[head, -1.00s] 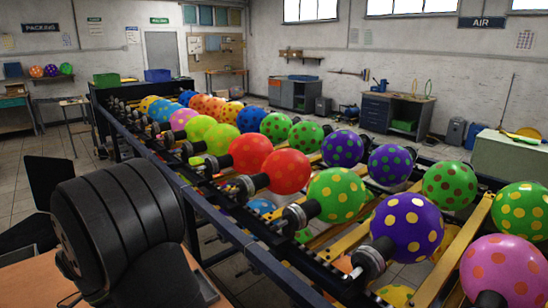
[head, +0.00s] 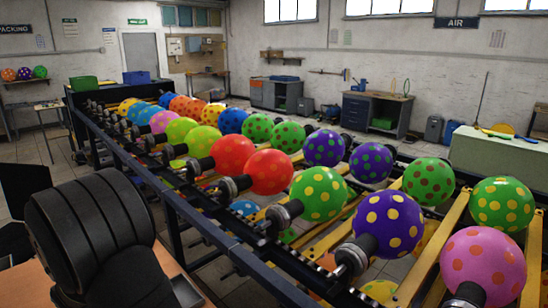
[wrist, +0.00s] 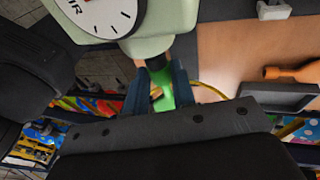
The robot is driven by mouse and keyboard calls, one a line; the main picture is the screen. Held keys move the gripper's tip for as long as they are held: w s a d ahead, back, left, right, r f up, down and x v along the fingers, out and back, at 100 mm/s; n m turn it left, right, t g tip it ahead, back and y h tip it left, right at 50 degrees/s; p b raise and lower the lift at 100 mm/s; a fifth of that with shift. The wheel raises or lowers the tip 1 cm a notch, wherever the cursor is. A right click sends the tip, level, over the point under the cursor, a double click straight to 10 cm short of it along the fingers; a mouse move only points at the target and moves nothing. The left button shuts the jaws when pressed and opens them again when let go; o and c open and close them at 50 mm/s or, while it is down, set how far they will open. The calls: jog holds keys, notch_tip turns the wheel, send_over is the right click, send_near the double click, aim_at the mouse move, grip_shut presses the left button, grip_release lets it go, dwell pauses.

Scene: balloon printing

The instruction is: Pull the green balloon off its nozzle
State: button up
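In the wrist view a bright green piece (wrist: 164,96), which looks like the limp green balloon, lies between the two dark blue fingers of my gripper (wrist: 166,98). The head view shows neither my fingers nor this piece.
In the head view a conveyor rack (head: 197,222) carries inflated spotted balloons, such as a green one with yellow dots (head: 319,194) and a purple one (head: 391,222). The wrist view shows a brown tabletop (wrist: 235,55) with an orange bottle-like thing (wrist: 292,72) and a dark tray (wrist: 278,97).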

jog(key=c, duration=0.3)
jog(key=shift+w+d, duration=0.1)
jog(key=shift+w, duration=0.05)
dwell(0.4)
jog(key=shift+w+d, duration=0.35)
jog(key=shift+d, duration=0.05)
notch_tip(320, 180, up, 17)
jog(key=shift+r, duration=0.1)
dwell(1.1)
